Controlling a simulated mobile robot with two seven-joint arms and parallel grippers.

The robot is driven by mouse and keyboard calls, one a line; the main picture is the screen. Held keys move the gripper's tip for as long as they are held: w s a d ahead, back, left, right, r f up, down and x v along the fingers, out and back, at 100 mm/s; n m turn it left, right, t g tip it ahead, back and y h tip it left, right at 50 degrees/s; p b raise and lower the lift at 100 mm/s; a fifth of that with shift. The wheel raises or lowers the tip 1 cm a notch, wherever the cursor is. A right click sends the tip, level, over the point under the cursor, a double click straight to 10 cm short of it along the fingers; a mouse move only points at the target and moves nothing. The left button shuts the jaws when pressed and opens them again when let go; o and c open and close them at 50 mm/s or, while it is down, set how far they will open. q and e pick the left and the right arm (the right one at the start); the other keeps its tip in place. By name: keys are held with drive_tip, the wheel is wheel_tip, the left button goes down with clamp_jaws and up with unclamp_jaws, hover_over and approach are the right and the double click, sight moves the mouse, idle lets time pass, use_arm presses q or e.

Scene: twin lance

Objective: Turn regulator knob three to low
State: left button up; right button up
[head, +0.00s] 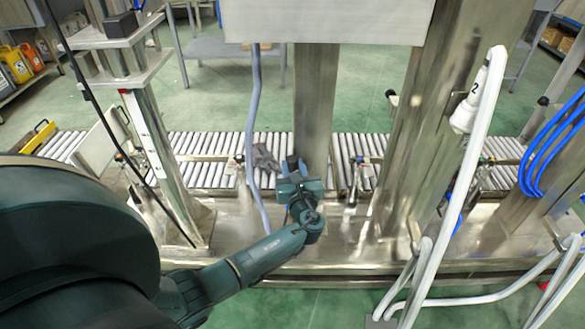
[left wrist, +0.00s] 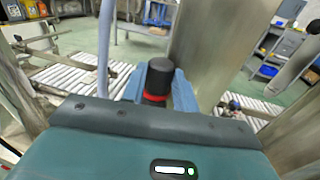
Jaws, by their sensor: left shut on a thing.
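My left gripper (head: 291,164) reaches in from the lower left to the foot of the middle steel post. In the left wrist view its blue fingers (left wrist: 160,88) stand on both sides of a black knob (left wrist: 159,76) with a red ring below it. The gripper is shut on this knob, whose top shows upright between the fingers. In the head view the knob is mostly hidden by the gripper. No number or low mark can be read on it, so I cannot tell its setting. My right gripper is in neither view.
A roller conveyor (head: 209,145) runs behind the steel posts. A grey hose (head: 255,110) hangs just left of my gripper. Another fitting (head: 355,170) stands to the right. A white lance marked 2 (head: 466,112) hangs on the right post, with white hoses below.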

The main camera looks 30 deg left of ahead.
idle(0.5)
use_arm(q)
drive_tip(key=o, duration=1)
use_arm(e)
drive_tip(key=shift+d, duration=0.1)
use_arm(q)
drive_tip(key=p+v, duration=0.1)
drive_tip(key=v, duration=1.2)
drive_tip(key=shift+w+d+p, duration=0.1)
drive_tip(key=shift+d+p, duration=0.1)
drive_tip(key=shift+p, duration=0.15)
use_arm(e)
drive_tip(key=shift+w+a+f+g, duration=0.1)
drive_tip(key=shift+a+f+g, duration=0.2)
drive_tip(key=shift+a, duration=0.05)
